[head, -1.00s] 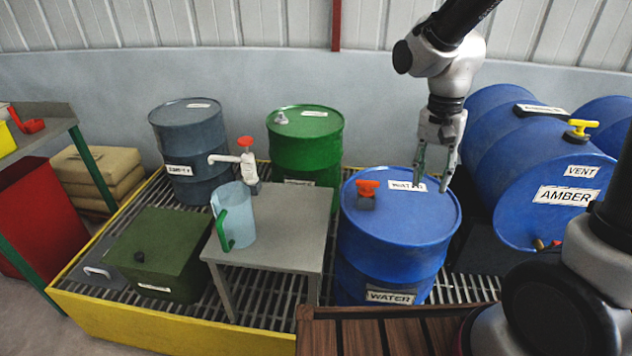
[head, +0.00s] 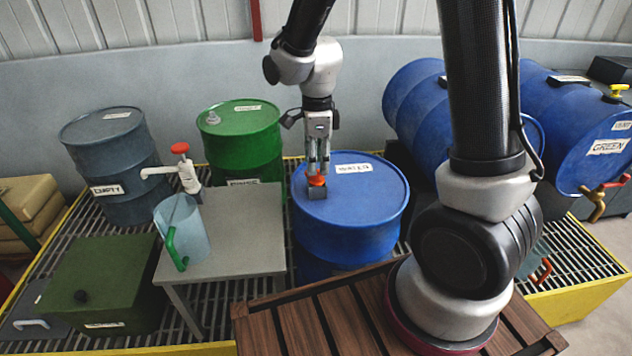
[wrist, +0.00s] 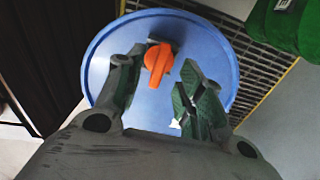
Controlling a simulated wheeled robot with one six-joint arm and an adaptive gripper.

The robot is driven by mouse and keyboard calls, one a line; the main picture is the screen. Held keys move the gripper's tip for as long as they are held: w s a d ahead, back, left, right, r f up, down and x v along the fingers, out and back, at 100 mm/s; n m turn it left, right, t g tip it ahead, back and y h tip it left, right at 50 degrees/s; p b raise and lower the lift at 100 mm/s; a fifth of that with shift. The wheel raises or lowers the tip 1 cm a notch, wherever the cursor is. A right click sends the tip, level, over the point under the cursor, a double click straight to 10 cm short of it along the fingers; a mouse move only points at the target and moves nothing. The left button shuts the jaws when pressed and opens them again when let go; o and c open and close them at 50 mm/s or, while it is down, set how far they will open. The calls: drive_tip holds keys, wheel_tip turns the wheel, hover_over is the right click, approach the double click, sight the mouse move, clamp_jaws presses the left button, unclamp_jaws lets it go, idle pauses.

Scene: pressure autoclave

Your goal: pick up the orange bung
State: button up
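The orange bung (head: 317,181) sits on a small grey block on the lid of the blue water drum (head: 350,225), near the lid's left edge. In the wrist view the orange bung (wrist: 157,62) shows against the blue lid, between my two fingers. My gripper (head: 318,168) points down directly over the bung, its fingertips close to the bung's top. In the wrist view my gripper (wrist: 160,78) has its fingers apart, with a gap on both sides of the bung. I cannot tell whether the fingertips reach down beside it.
A grey table (head: 250,230) with a clear jug (head: 190,225) stands left of the drum. A green drum (head: 240,140) is behind it, a grey drum (head: 110,165) farther left. Blue drums (head: 420,105) lie at the right. A wooden slatted surface (head: 300,325) is in front.

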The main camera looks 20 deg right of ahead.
sight(317, 180)
wheel_tip(317, 180, down, 4)
drive_tip(key=shift+r, duration=0.15)
drive_tip(key=shift+c, duration=0.5)
clamp_jaws()
drive_tip(key=shift+r, duration=0.1)
